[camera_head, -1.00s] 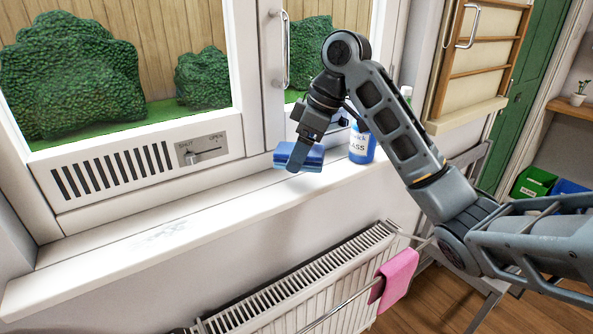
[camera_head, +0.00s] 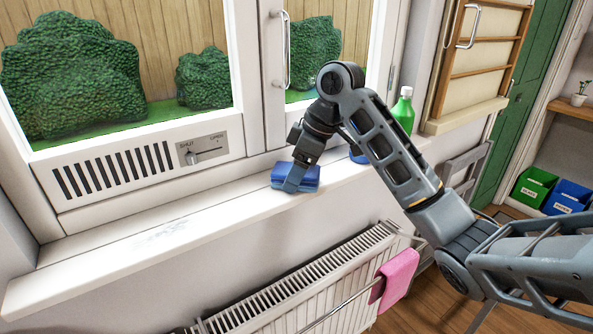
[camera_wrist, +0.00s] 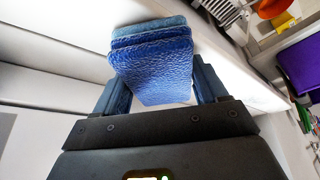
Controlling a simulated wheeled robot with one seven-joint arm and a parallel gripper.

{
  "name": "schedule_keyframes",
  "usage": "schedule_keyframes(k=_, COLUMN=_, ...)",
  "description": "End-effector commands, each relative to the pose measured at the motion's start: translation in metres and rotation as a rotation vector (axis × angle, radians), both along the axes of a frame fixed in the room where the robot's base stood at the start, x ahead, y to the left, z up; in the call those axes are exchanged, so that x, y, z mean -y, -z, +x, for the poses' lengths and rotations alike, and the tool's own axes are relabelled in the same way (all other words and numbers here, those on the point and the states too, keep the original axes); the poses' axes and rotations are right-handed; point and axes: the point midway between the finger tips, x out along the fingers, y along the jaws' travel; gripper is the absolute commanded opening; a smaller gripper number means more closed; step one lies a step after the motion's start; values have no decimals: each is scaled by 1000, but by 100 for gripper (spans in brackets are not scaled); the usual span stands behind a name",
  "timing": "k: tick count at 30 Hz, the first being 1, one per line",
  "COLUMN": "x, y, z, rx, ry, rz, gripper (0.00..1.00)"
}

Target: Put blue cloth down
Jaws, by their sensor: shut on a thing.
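The blue cloth (camera_head: 305,177) is a folded, textured pad at the white window sill (camera_head: 215,213), just below the window frame. In the head view it looks to be on or just above the sill; I cannot tell which. My gripper (camera_head: 291,184) is shut on it from above. In the wrist view the cloth (camera_wrist: 155,70) shows as stacked blue layers between the two fingers of my gripper (camera_wrist: 160,95).
A blue bottle (camera_head: 358,155) stands on the sill just right of the cloth, mostly hidden by my arm. A green bottle (camera_head: 404,112) stands further right. A radiator (camera_head: 300,285) with a pink cloth (camera_head: 398,277) on its rail is below. The sill's left part is clear but smudged.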

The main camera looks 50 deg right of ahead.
Motion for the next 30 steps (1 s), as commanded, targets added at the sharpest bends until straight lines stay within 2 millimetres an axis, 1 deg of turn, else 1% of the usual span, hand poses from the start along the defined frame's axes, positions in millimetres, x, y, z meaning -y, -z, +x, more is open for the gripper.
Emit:
schedule_keyframes(k=1, x=-1, y=6, z=-1, rx=-9, ry=1, rz=3, gripper=48)
schedule_keyframes(k=2, x=-1, y=8, z=-1, rx=-9, ry=1, rz=4, gripper=48)
schedule_keyframes(k=3, x=-1, y=7, z=-1, rx=-10, ry=2, rz=4, gripper=76)
schedule_keyframes(k=7, x=-1, y=8, z=-1, rx=-14, ry=2, rz=4, gripper=88)
schedule_keyframes(k=10, x=-1, y=6, z=-1, rx=-16, ry=2, rz=4, gripper=97)
schedule_keyframes(k=14, x=1, y=-6, z=-3, rx=-14, ry=3, rz=5, gripper=98)
schedule_keyframes(k=17, x=5, y=-24, z=-9, rx=-9, ry=2, rz=2, gripper=98)
schedule_keyframes(k=18, x=8, y=-36, z=-12, rx=-8, ry=3, rz=0, gripper=98)
schedule_keyframes(k=24, x=17, y=-77, z=-27, rx=-8, ry=4, rz=-3, gripper=98)
schedule_keyframes(k=27, x=19, y=-92, z=-32, rx=-7, ry=3, rz=-1, gripper=98)
schedule_keyframes(k=30, x=21, y=-103, z=-36, rx=-7, ry=3, rz=1, gripper=98)
